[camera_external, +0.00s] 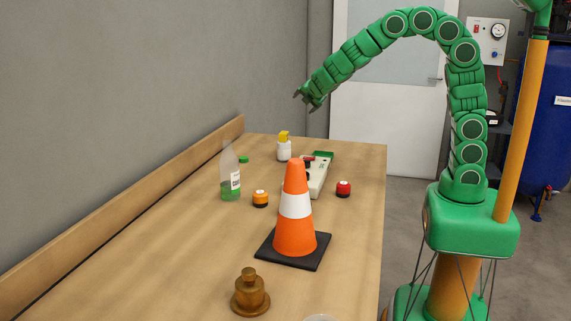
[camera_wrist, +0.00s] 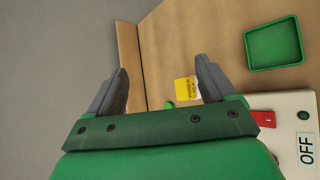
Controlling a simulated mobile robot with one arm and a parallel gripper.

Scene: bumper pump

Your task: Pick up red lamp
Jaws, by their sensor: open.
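The red lamp (camera_external: 343,189) is a small red dome on a dark base. It stands upright near the right edge of the wooden table (camera_external: 170,249), to the right of the orange cone. I do not see the lamp in the wrist view. My gripper (camera_external: 307,100) is raised well above the far part of the table, up and to the left of the lamp in the external view. In the wrist view, my gripper (camera_wrist: 162,68) has its two grey fingers spread wide with nothing held between them.
An orange cone (camera_external: 295,236) stands left of the lamp, partly hiding a pale switch box (camera_external: 319,178). An orange lamp (camera_external: 260,199), a bottle (camera_external: 230,180), a white-and-yellow container (camera_external: 284,150) and a brass weight (camera_external: 250,295) stand around. A green tray (camera_wrist: 273,43) lies farther back.

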